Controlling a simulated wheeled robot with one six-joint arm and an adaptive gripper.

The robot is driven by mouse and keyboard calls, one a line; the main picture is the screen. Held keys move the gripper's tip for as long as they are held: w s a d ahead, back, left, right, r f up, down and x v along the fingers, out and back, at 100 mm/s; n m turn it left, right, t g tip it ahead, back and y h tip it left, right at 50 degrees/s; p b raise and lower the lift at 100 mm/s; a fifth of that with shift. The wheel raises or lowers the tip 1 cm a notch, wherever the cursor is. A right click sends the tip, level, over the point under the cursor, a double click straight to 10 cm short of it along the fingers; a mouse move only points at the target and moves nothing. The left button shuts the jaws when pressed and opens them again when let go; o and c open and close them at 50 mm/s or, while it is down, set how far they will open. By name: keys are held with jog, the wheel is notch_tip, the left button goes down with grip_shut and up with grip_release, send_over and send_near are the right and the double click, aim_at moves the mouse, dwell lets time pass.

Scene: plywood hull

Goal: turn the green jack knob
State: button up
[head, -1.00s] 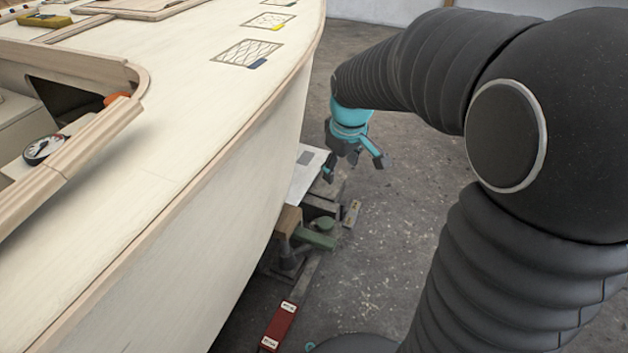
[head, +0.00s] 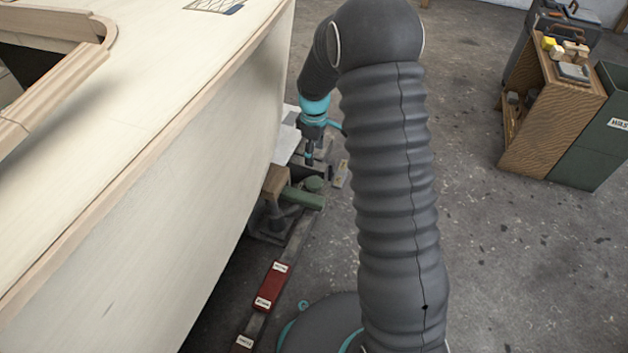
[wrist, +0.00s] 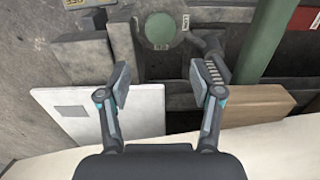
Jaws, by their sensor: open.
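The green jack knob (head: 314,184) is a round green disc low beside the hull, above a green bar (head: 306,199). In the wrist view the knob (wrist: 160,31) shows face-on at the top centre, with the green bar (wrist: 266,42) to its right. My gripper (head: 322,146) hangs just beyond and above the knob in the head view. In the wrist view my gripper (wrist: 168,78) is open and empty, its two fingers spread. The knob lies ahead of the fingertips, roughly in line with the gap between them, and appears apart from them.
The pale hull (head: 190,170) rises along the left. A wooden block (head: 275,181) stands by the jack, and a white panel (wrist: 95,112) lies left of my fingers. A red box (head: 272,286) sits nearer. A wooden cabinet (head: 550,110) stands far right; the floor between is clear.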

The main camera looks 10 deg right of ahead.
aim_at(314, 182)
notch_tip(314, 182, down, 13)
jog(key=shift+r+b, duration=0.15)
jog(key=shift+b, duration=0.6)
jog(key=c, duration=0.9)
jog(key=shift+o, duration=0.2)
